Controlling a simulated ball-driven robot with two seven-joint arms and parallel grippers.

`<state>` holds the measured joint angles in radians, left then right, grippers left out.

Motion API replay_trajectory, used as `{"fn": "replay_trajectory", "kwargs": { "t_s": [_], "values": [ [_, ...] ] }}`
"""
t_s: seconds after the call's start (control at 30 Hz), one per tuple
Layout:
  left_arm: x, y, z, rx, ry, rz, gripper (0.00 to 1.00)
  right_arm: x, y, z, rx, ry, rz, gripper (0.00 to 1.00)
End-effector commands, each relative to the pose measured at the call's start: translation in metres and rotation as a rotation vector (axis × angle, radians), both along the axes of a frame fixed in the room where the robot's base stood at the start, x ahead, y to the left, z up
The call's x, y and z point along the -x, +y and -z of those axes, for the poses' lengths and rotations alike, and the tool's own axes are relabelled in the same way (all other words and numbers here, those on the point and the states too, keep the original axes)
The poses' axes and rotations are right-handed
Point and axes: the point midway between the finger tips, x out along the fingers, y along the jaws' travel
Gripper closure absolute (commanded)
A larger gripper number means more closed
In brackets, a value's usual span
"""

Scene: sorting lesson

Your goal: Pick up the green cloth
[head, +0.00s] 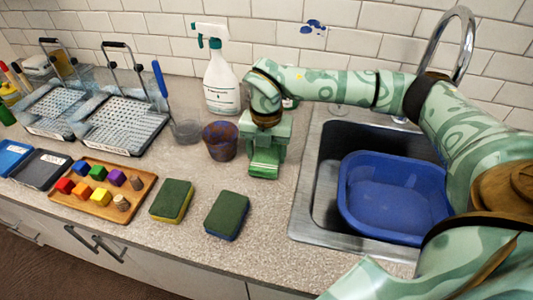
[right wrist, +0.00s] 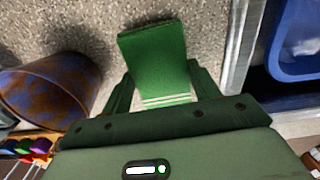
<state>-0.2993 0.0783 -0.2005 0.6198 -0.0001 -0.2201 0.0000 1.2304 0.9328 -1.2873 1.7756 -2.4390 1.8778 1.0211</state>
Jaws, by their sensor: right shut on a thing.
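The green cloth (right wrist: 155,60), with pale stripes near one end, is between the fingers of my right gripper (right wrist: 165,95) in the right wrist view. Its far end reaches out past the fingers over the speckled counter. In the head view my right gripper (head: 264,168) points down over the counter, left of the sink, and is shut on the cloth. The gripper is also green, so the cloth is hard to make out there. Whether the cloth touches the counter is unclear. My left gripper is not in view.
A rusty blue cup (head: 220,141) stands close left of the gripper, with a spray bottle (head: 221,85) behind. The sink holds a blue basin (head: 393,197) at right. Two sponges (head: 172,200) (head: 227,215) and a block tray (head: 70,202) lie front left.

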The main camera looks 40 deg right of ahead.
Motion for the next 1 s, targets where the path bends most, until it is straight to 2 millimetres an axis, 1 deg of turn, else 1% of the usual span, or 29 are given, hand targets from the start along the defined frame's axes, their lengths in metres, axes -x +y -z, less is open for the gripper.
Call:
{"fn": "replay_trajectory", "kwargs": {
  "t_s": [0.17, 0.27, 0.4, 0.43, 0.5, 0.6, 0.7, 0.83, 1.0],
  "values": [
    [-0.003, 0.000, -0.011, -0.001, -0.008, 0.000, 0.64, -0.001, 0.000, -0.031, -0.001, -0.006, 0.001, 0.61],
    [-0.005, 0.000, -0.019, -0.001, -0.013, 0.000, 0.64, 0.018, -0.001, -0.051, 0.000, -0.006, -0.002, 0.61],
    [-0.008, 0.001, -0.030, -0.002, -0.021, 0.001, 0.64, 0.048, 0.000, -0.088, 0.000, -0.007, -0.001, 0.61],
    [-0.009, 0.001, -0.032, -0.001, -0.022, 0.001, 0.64, 0.055, 0.000, -0.095, 0.001, -0.006, -0.002, 0.61],
    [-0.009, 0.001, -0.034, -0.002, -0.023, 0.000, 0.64, 0.077, 0.000, -0.100, 0.001, -0.001, -0.002, 0.61],
    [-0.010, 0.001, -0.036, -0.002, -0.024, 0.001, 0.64, 0.101, 0.001, -0.109, 0.001, -0.002, -0.002, 0.61],
    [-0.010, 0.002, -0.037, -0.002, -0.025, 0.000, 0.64, 0.120, 0.001, -0.117, 0.001, -0.001, 0.000, 0.61],
    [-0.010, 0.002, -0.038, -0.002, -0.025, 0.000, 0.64, 0.134, 0.001, -0.123, 0.000, -0.001, 0.000, 0.61],
    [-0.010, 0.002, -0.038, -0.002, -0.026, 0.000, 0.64, 0.140, 0.002, -0.125, 0.000, 0.000, 0.000, 0.61]
  ]
}}
